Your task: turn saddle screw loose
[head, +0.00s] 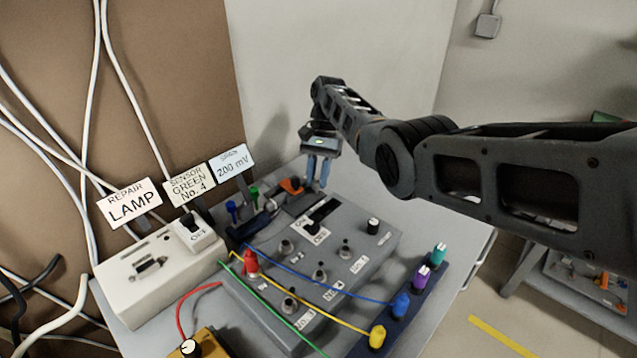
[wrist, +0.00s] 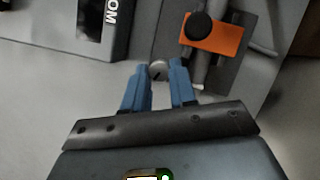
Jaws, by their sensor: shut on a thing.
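The saddle screw (wrist: 158,70) appears in the wrist view as a small round grey head with a dark slot. It sits between the two blue fingertips of my gripper (wrist: 160,76), which is shut on it. In the head view my gripper (head: 318,182) points down at the far side of the grey control box, and the screw cannot be made out there. An orange block (wrist: 222,37) with a black knob (wrist: 198,26) lies just beyond and right of the screw in the wrist view. The orange block also shows in the head view (head: 291,186), left of my fingers.
The grey control box (head: 345,262) with switches and knobs stands in front of my gripper. A white box (head: 165,284) with label cards stands at left. A dark strip with coloured plugs (head: 413,312) lies at right, with wires crossing the control box. A wall rises behind.

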